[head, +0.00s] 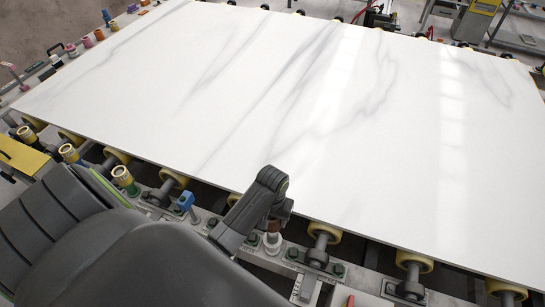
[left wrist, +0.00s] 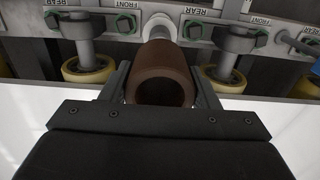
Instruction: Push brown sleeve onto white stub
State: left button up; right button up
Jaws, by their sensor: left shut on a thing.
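My left gripper (head: 274,206) is over the machine edge in front of the white slab, shut on the brown sleeve (head: 284,210). In the head view the gripper hides most of the sleeve. In the left wrist view the sleeve (left wrist: 160,68) sits between the two fingers (left wrist: 160,88), its open end facing the camera. The white stub (left wrist: 160,26) is just beyond the sleeve's far end and roughly in line with it. In the head view the stub (head: 272,240) stands below the sleeve. I cannot tell whether the sleeve touches or surrounds the stub's tip. My right gripper is not in view.
The large white marble slab (head: 300,90) lies close behind the gripper. Yellow rollers (left wrist: 224,80) flank the stub. Green bolts line the rail.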

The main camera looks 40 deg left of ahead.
pick_arm(q)
notch_tip(320, 180, down, 3)
jog(key=shift+r+b, duration=0.15)
jog(key=shift+b, duration=0.5)
jog(key=shift+f+b, duration=0.5)
jog(key=shift+f, duration=0.6)
jog(key=shift+r, duration=0.1)
jog(key=shift+p, duration=0.5)
jog(key=shift+p, duration=0.45)
jog(key=shift+p, duration=0.4)
